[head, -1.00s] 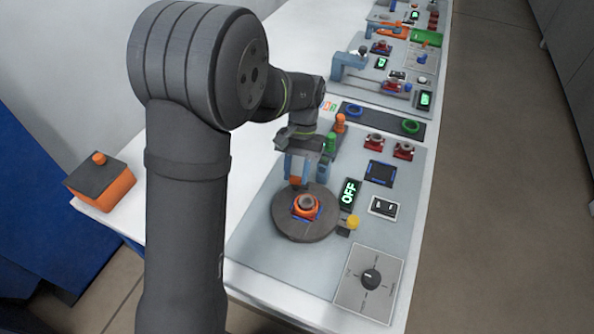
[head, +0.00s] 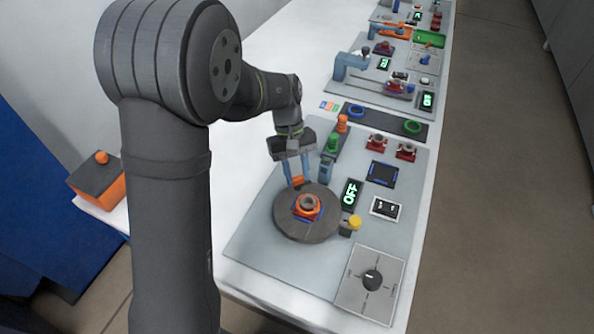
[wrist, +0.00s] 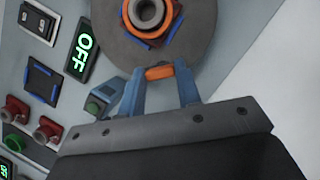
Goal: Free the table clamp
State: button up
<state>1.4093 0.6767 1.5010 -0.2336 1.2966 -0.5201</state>
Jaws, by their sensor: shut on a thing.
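A dark round turntable (head: 290,224) carries an orange fixture (head: 295,212) with a grey ring-shaped part (head: 308,202) at its centre. An orange handle (head: 298,181) stands at the turntable's far edge; I take it for the table clamp. My gripper (head: 298,180) is over that edge with its blue fingers pointing down. In the wrist view, the fingers (wrist: 159,73) are shut on the orange handle (wrist: 159,72), one on each side. The turntable (wrist: 205,35) is just beyond it. The handle's lower part is hidden.
A display reading OFF (head: 351,193) and a yellow button (head: 355,222) are right of the turntable. A blue post with a green knob (head: 332,142) stands close beside my gripper. A dial panel (head: 371,280) is at the front. An orange box (head: 112,190) is at the left.

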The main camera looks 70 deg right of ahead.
dwell(0.5)
jog(key=o, duration=1)
jog(key=v, duration=1.7)
jog(key=shift+w+r, duration=0.15)
jog(key=shift+r, duration=0.1)
jog(key=shift+f, duration=0.15)
jog(key=x, duration=1.7)
jog(key=shift+f, duration=0.1)
